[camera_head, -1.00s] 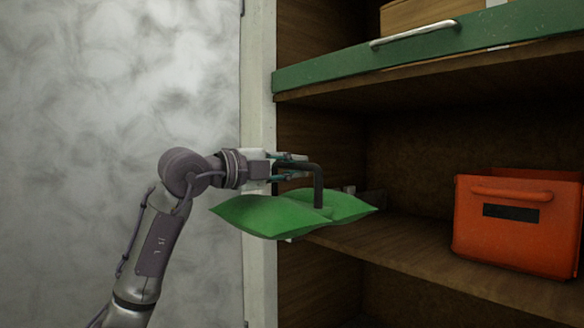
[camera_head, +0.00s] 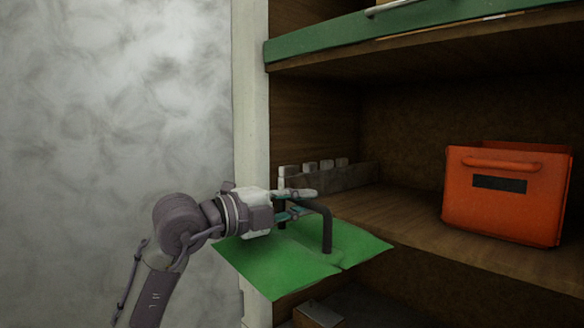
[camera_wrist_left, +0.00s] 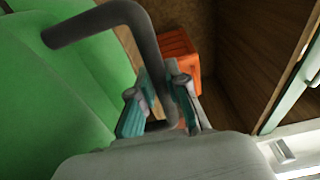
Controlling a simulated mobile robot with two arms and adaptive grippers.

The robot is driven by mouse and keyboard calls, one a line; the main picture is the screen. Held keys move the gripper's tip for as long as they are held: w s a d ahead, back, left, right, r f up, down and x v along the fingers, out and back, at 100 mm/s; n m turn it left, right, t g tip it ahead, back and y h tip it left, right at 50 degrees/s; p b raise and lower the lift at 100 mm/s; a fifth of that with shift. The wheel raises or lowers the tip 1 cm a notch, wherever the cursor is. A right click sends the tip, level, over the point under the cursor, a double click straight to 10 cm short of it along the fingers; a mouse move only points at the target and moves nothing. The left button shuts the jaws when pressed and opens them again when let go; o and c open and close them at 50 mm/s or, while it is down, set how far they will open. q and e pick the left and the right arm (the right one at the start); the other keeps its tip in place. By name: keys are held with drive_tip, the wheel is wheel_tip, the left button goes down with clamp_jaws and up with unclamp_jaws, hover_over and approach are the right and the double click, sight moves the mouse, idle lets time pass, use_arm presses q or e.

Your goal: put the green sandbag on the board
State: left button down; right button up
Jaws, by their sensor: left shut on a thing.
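The green sandbag (camera_head: 285,265) hangs from its dark bent handle (camera_head: 327,232) in front of the shelf unit's left part. My left gripper (camera_head: 305,203) is shut on that handle. In the left wrist view the sandbag (camera_wrist_left: 60,95) fills the left side, and the handle passes between the teal-padded fingers (camera_wrist_left: 160,105). The wooden board (camera_head: 400,220) of the middle shelf lies behind and to the right of the sandbag. The sandbag looks roughly level with the board's front edge; whether they touch I cannot tell. My right gripper is not in view.
An orange bin (camera_head: 505,215) stands on the board at the right; it also shows in the left wrist view (camera_wrist_left: 178,65). A grey low box with pale upright pieces (camera_head: 330,178) sits at the board's back left. A green-edged shelf (camera_head: 400,38) is above. The board's middle is clear.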

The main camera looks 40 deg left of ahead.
use_arm(q)
drive_tip(key=s+d+f+m+h, duration=0.1)
drive_tip(key=s+d+f, duration=0.1)
drive_tip(key=d+f, duration=0.4)
drive_tip(key=s+d+f+m+g+h, duration=0.1)
drive_tip(key=d+f, duration=0.6)
drive_tip(key=f, duration=0.9)
drive_tip(key=s+d+f+m+h, duration=0.1)
drive_tip(key=s+d+f+h, duration=0.1)
drive_tip(key=d+f, duration=0.5)
wheel_tip(320, 180, down, 5)
drive_tip(key=shift+s+f+g, duration=0.1)
drive_tip(key=shift+s+g, duration=0.2)
drive_tip(key=shift+s, duration=0.55)
